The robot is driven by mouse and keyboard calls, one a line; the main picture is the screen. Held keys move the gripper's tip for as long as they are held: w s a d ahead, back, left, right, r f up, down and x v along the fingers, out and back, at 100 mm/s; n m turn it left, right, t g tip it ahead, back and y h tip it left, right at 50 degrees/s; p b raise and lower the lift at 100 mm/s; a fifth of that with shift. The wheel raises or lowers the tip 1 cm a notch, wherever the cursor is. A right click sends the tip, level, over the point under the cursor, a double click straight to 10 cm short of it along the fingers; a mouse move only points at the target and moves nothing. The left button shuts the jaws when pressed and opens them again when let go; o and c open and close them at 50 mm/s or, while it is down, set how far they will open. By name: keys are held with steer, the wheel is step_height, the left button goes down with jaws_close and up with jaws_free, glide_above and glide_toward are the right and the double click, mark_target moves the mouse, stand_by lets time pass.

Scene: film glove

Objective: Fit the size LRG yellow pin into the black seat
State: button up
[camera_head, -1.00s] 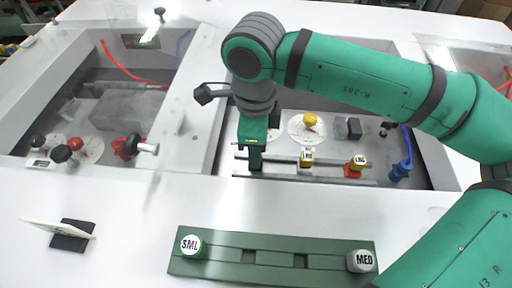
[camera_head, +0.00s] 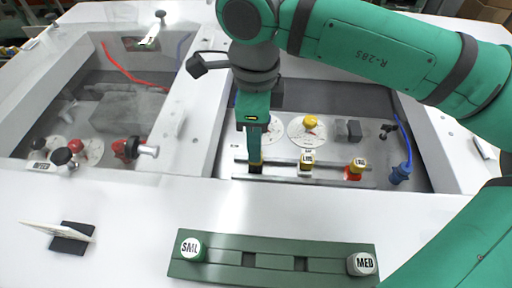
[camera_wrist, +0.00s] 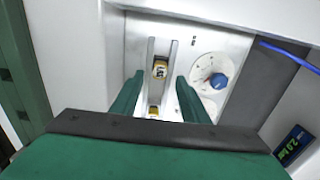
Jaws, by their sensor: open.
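My gripper (camera_head: 255,172) points down, open, over the left end of the metal rail in the recessed bay. In the wrist view its two green fingers (camera_wrist: 158,100) stand apart, with a yellow pin (camera_wrist: 153,110) low between them. In the head view that pin is mostly hidden behind the fingers. A third yellow pin (camera_head: 357,163), whose label looks like LRG, stands upright in a red seat (camera_head: 353,175). I cannot make out the black seat.
A white disc with a yellow knob (camera_head: 310,122) lies behind the rail. A blue fitting (camera_head: 400,173) stands right of it. In front, a green tray (camera_head: 275,247) holds SML (camera_head: 192,248) and MED (camera_head: 361,263) pieces. The white counter between is clear.

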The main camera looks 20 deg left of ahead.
steer(key=shift+s+r, duration=0.1)
steer(key=shift+r, duration=2.15)
steer(key=shift+f, duration=0.15)
